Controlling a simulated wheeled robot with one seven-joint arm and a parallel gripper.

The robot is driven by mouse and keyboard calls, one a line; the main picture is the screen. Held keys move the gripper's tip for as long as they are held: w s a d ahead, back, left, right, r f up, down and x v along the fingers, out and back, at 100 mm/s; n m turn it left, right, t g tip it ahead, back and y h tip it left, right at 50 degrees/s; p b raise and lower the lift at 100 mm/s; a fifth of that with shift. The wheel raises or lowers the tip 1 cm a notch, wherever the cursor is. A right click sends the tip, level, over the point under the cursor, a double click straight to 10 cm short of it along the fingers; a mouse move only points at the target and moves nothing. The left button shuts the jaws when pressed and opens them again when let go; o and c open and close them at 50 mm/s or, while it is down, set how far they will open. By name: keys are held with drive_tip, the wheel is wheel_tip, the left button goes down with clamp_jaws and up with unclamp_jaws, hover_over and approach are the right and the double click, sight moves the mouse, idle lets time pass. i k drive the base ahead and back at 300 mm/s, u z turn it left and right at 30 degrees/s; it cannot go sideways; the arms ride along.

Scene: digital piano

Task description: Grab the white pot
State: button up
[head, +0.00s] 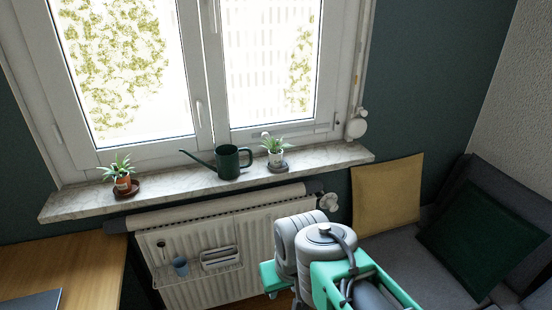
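The white pot (275,158) stands upright on the right part of the marble window sill. A small spiky green plant grows in it, and a dark saucer (278,169) lies under it. My arm, grey and green, rises at the bottom centre right, below and in front of the sill, apart from the pot. My gripper's fingers do not show.
A dark green watering can (228,162) stands just left of the white pot, spout to the left. An orange pot (123,183) with a plant is farther left on the sill (75,203). A radiator (220,275) is below. A yellow cushion (387,195) lies right.

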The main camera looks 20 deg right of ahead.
sight(276, 159)
drive_tip(key=z, duration=1.05)
drive_tip(key=i, duration=1)
drive_tip(key=u, duration=3.15)
